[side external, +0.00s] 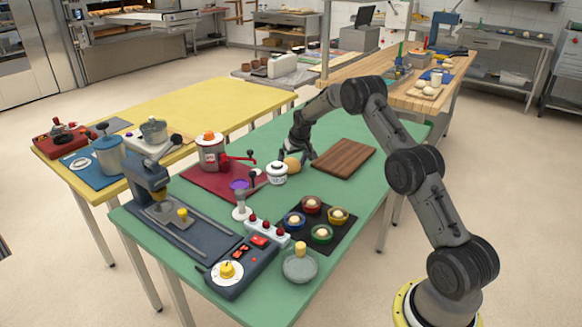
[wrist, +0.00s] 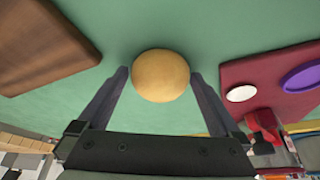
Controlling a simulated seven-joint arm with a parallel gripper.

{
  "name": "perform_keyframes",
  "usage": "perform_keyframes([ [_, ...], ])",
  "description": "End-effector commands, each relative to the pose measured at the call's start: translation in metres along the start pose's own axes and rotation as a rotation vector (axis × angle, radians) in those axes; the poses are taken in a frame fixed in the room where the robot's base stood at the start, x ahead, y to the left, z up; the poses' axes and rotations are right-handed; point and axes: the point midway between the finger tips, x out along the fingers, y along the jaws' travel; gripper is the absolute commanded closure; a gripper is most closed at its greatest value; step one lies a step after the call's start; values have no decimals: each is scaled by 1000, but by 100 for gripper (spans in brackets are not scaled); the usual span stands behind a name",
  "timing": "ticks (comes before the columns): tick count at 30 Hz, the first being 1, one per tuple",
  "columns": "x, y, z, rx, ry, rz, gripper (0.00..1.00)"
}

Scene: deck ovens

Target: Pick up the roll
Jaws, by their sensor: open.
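The roll (wrist: 161,76) is round and tan and rests on the green table top (wrist: 200,30). In the wrist view it lies between the tips of my gripper's two fingers (wrist: 160,80), with a small gap showing on each side. My gripper is open. The far finger is partly hidden there.
A brown wooden board (side external: 344,157) lies right of the roll. A black mat (side external: 320,228) holds several coloured bowls.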

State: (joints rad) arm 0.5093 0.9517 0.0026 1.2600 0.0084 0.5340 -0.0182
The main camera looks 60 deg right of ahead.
Motion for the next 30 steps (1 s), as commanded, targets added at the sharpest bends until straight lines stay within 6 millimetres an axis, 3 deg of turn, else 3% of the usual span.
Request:
perform_keyframes([
  [5,0,0,0,0,0,0,4],
  [15,0,0,0,0,0,0,65],
  [17,-1,0,0,0,0,0,73],
  [30,-12,0,-5,0,2,0,73],
])
